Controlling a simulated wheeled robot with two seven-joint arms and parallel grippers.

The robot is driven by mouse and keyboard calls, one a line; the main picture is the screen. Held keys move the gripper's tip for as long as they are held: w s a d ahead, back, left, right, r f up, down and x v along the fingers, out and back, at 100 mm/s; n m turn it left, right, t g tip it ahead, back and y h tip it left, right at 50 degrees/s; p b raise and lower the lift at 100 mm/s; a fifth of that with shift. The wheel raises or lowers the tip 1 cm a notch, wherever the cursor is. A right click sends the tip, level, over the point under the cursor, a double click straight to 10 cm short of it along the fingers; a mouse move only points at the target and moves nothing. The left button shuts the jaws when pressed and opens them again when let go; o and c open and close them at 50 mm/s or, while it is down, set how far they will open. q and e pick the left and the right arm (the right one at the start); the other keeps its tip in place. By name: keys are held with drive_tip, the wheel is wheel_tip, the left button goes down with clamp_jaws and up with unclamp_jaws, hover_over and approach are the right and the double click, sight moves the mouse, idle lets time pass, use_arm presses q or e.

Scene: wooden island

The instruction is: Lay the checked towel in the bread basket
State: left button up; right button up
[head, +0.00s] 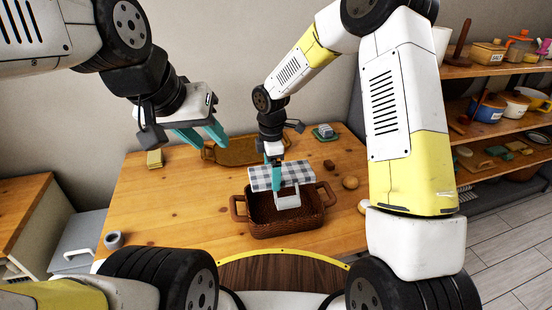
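The checked towel (258,179), grey and white, is at the back part of the brown bread basket (262,229), over its rear rim. A pale piece shows below the towel inside the basket; I cannot tell if it is part of the towel. My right gripper (276,183) points down at the towel, with a teal finger in front of the cloth, and appears shut on it. The basket has a loop handle at each end. My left gripper (203,135) is open and empty, up above the table's back left.
The wooden table (165,215) is clear at the left. A brown tray (232,153) lies behind the basket. A yellow block (154,159), a grey cup (114,240), a round bun (350,183) and a butter dish (325,132) stand around. Shelves with pots are at the right.

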drive_tip(key=shift+f, duration=3.45)
drive_tip(key=shift+s+d+f, duration=0.1)
drive_tip(key=shift+s+f, duration=0.2)
drive_tip(key=shift+f, duration=0.2)
drive_tip(key=o, duration=1.2)
drive_tip(key=shift+o, duration=0.2)
drive_tip(key=shift+d, duration=0.15)
drive_tip(key=r, duration=0.8)
drive_tip(key=shift+w+a+r, duration=0.25)
drive_tip(key=shift+w+r, duration=0.15)
